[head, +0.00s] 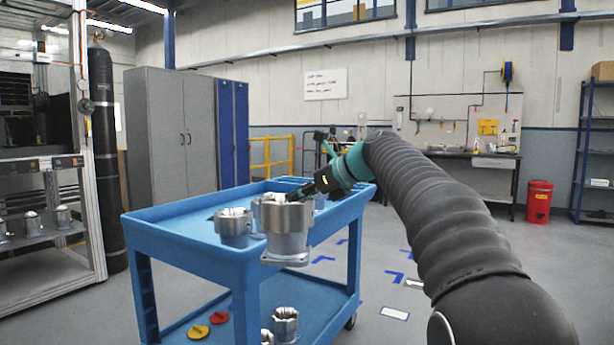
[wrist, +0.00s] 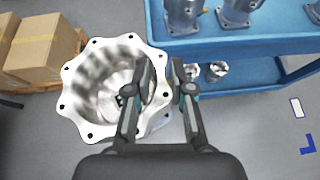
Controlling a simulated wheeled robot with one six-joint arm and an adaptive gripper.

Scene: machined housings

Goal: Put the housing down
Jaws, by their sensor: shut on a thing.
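The held housing (head: 284,228) is a grey metal cup with a flanged foot, roughly upright in the air. In the wrist view its scalloped rim with bolt holes and shiny bore (wrist: 100,88) show at left, above the floor beside the cart. My gripper (head: 292,197) is shut on its wall; in the wrist view one finger of my gripper (wrist: 163,78) is inside the bore and the other outside. The blue cart (head: 165,222) stands behind the housing in the head view; its edge runs along the top in the wrist view. The housing's underside is hidden.
Another housing (head: 234,226) stands on the cart's top tray, with others partly hidden behind the held one. The lower shelf holds small housings (head: 285,322), a red disc (head: 219,317) and a yellow disc (head: 198,332). Cardboard boxes (wrist: 40,50) show at left in the wrist view.

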